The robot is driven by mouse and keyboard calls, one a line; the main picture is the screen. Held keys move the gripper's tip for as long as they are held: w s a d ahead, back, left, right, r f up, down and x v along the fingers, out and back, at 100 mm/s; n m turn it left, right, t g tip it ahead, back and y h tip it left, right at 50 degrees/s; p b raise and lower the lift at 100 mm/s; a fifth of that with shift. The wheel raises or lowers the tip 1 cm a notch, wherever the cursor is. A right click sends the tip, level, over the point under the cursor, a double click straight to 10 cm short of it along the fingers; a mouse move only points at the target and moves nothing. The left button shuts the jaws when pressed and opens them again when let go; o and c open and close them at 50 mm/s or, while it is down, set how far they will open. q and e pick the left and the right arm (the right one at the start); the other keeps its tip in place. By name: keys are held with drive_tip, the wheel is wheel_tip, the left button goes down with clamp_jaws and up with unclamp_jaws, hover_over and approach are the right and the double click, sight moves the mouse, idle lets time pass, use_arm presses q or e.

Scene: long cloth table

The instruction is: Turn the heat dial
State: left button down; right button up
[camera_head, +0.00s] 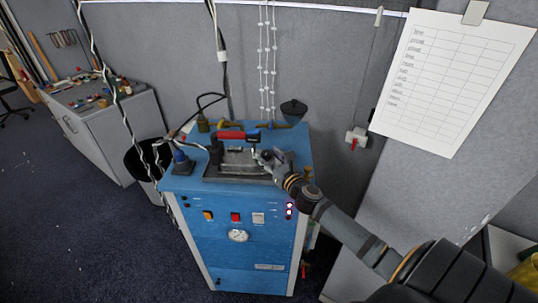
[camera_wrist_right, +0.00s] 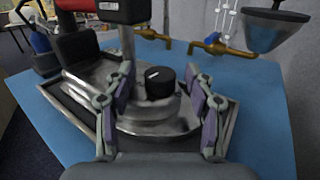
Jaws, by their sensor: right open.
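My right gripper (camera_wrist_right: 168,98) is open, with one finger on each side of the knob and gaps visible on both sides. In the head view my right gripper (camera_head: 264,158) reaches from the right over the metal tray top of the blue machine (camera_head: 215,235) and hides the knob. My left gripper is in neither view.
A bin (camera_head: 148,160) and a grey workbench (camera_head: 110,125) stand left. A paper chart (camera_head: 452,75) hangs at right.

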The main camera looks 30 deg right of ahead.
drive_tip(key=shift+c, duration=0.3)
clamp_jaws()
drive_tip(key=shift+a+r+m+h+p, duration=0.1)
drive_tip(key=shift+m+h+p, duration=0.4)
drive_tip(key=shift+h, duration=0.2)
drive_tip(key=shift+a+m+g+h, duration=0.1)
drive_tip(key=shift+m+g+h, duration=0.2)
drive_tip(key=shift+m+h, duration=0.5)
drive_tip(key=h, duration=0.1)
drive_tip(key=m+h, duration=0.1)
drive_tip(key=m+g+h, duration=0.1)
drive_tip(key=shift+w+a+f+h, duration=0.1)
drive_tip(key=shift+a+f+h, duration=0.05)
drive_tip(key=shift+f+h, duration=0.15)
drive_tip(key=m+g+h+b, duration=0.1)
drive_tip(key=h+b, duration=0.1)
drive_tip(key=shift+a+m+g+h, duration=0.1)
drive_tip(key=shift+m+g+h, duration=0.2)
drive_tip(key=shift+m, duration=0.1)
drive_tip(key=shift+w+r+m+g+h+b, duration=0.1)
drive_tip(key=shift+r+m+g+h+b, duration=0.05)
drive_tip(key=shift+m+g+h+b, duration=0.55)
